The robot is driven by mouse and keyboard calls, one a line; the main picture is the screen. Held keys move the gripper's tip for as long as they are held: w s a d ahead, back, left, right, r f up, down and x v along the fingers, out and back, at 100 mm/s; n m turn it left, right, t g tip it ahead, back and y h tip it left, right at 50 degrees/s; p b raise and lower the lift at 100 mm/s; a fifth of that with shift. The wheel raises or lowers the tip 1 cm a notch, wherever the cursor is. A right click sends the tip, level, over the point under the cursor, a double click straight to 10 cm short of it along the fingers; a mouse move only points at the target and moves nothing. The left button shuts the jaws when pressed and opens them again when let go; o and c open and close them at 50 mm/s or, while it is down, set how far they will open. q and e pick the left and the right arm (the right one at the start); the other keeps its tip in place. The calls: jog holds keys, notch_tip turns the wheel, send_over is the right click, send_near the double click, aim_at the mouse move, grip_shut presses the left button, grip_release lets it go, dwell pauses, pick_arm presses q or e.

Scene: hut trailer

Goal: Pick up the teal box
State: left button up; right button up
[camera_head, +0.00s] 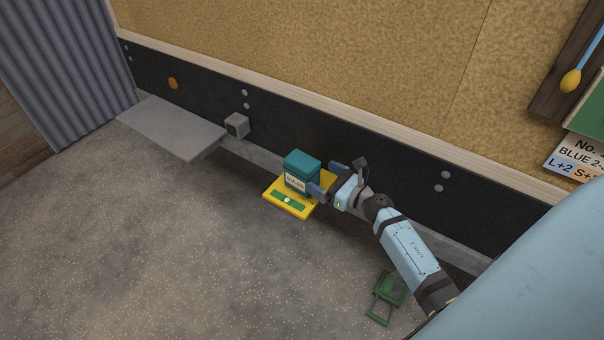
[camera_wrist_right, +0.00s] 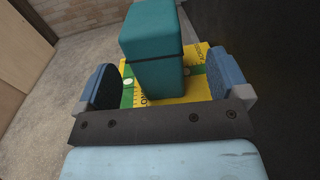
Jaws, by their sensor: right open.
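The teal box (camera_head: 300,167) stands upright on a yellow and green mat (camera_head: 273,197) on the floor near the wall. It has a darker teal lid and a pale label on its front. My right gripper (camera_head: 325,180) is open at the right side of the box, with its fingers pointing toward it. In the right wrist view the box (camera_wrist_right: 152,60) stands between the two blue finger pads, with a gap visible on each side. My left gripper is not in view.
A grey shelf-like slab (camera_head: 172,127) and a small grey block (camera_head: 237,125) sit along the black wall panel (camera_head: 330,140). A green frame-like object (camera_head: 386,296) lies on the floor below my right arm. The speckled floor (camera_head: 170,240) left of the mat is clear.

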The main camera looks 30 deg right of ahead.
aim_at(305, 168)
jog(key=x, duration=0.6)
jog(key=shift+w+a+r, duration=0.1)
jog(key=shift+a+r, duration=0.1)
jog(key=shift+a, duration=0.15)
jog(key=shift+c, duration=0.4)
jog(key=c, duration=1)
